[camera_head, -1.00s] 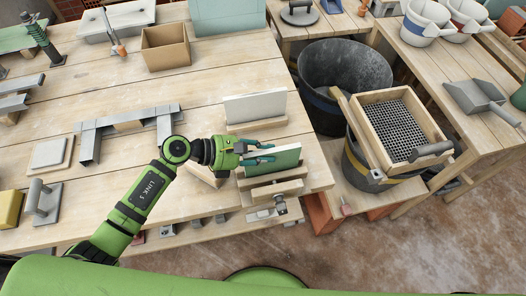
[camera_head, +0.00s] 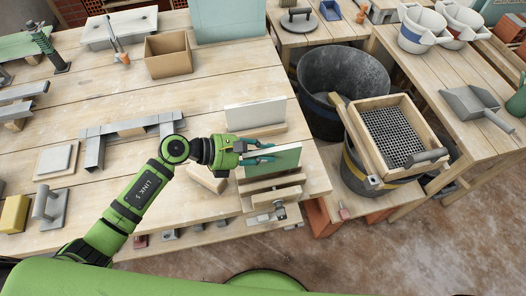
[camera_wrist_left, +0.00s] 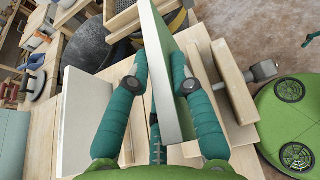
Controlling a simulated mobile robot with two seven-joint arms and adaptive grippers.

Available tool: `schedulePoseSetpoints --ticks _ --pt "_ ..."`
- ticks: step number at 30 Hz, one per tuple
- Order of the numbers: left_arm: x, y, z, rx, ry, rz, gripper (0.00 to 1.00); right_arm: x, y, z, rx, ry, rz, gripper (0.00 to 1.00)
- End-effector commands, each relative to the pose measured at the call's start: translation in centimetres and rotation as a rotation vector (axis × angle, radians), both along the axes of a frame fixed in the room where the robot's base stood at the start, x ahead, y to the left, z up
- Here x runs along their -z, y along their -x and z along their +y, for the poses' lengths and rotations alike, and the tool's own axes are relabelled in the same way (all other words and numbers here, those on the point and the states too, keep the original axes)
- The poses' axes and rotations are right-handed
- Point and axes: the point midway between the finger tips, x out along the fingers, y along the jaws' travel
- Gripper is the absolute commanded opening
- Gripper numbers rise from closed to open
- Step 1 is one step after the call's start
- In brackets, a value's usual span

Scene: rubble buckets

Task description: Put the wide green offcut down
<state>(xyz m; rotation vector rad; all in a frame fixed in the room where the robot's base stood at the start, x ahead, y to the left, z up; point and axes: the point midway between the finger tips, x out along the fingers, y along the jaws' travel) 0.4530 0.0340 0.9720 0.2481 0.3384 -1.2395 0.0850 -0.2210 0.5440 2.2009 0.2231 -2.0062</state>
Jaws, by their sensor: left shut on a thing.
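The wide green offcut (camera_head: 275,161) is a flat board with a pale green face, standing on edge near the front right corner of the workbench. My left gripper (camera_head: 268,152) is shut on it from the left, with a teal finger on each side. In the left wrist view the board (camera_wrist_left: 172,70) rises between the fingers (camera_wrist_left: 160,62). Its lower edge is at a wooden holder (camera_head: 272,182); I cannot tell whether it rests there or hangs just above.
A white board (camera_head: 255,113) stands in a wooden block just behind. A wooden clamp (camera_head: 277,197) is at the bench's front edge. A wood block (camera_head: 207,179) lies left of the offcut. A dark bucket (camera_head: 345,75) and a sieve (camera_head: 394,134) on another bucket stand to the right.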

Motion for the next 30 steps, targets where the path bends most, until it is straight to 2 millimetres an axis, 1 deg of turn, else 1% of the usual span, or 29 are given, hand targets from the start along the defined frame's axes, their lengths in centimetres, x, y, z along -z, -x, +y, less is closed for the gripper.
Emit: schedulePoseSetpoints --ticks 1,16,19,20,23,27,30 --pt "-0.2 0.0 0.0 0.000 0.001 0.000 0.00 -0.1 0.0 0.0 0.000 0.000 0.000 0.89" --pt "-0.1 0.0 0.0 -0.002 0.002 0.000 0.00 0.0 0.0 -0.1 0.001 0.001 0.001 0.89" --pt "-0.4 0.0 1.0 -0.022 0.001 -0.002 0.00 0.3 0.0 -0.1 0.001 0.001 0.001 0.89" --pt "-0.6 0.0 1.5 -0.033 0.000 -0.002 0.00 0.4 0.0 -0.1 0.001 0.001 0.001 0.89" --pt "-1.8 0.1 4.3 -0.094 -0.002 -0.005 0.00 1.2 0.0 -0.1 0.001 0.002 0.001 0.89" --pt "-4.7 1.2 9.3 -0.197 -0.007 -0.005 0.00 2.6 0.0 -0.3 0.000 0.004 0.000 0.89" --pt "-7.0 2.4 12.0 -0.249 -0.006 -0.003 0.00 3.3 0.0 -0.4 0.000 0.005 0.000 0.89"
